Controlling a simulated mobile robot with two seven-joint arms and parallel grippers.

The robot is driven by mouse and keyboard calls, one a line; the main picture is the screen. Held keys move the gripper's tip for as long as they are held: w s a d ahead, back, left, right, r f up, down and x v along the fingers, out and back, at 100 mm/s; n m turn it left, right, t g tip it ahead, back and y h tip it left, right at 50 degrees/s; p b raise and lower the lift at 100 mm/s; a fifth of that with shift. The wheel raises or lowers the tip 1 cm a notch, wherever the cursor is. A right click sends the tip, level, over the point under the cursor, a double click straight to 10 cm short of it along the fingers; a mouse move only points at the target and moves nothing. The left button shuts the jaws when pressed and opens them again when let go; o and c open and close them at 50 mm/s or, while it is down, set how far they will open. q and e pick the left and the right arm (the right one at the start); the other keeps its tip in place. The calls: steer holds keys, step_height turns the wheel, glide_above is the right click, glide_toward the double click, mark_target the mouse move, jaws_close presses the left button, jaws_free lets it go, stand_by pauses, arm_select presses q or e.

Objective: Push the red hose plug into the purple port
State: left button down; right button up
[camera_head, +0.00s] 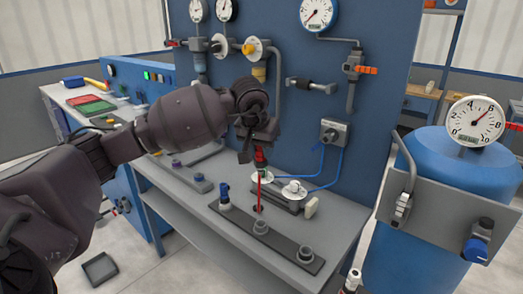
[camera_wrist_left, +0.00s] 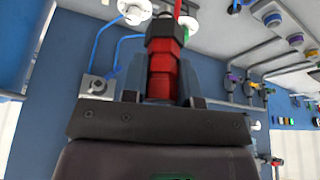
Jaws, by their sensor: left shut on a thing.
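My left gripper (camera_head: 259,150) is over the bench, in front of the blue panel. It is shut on the red hose plug (camera_head: 260,156), which also shows red and black between the fingers in the left wrist view (camera_wrist_left: 162,82). A thin red hose (camera_head: 259,196) hangs from the plug toward the grey strip on the bench. A small port that looks purple (camera_head: 176,163) is on a low rail left of the gripper, well apart from the plug. The plug's tip is hard to make out. My right gripper is not in view.
White round fittings with blue hoses (camera_head: 294,188) are close behind the plug. Gauges and pipes cover the blue panel (camera_head: 285,115). A blue tank (camera_head: 440,175) stands to the right.

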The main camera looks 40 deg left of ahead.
arm_select(q)
steer(key=shift+r+p, duration=0.3)
steer(key=shift+r, duration=1.05)
steer(key=shift+r+p, duration=0.75)
steer(key=shift+r, duration=1.7)
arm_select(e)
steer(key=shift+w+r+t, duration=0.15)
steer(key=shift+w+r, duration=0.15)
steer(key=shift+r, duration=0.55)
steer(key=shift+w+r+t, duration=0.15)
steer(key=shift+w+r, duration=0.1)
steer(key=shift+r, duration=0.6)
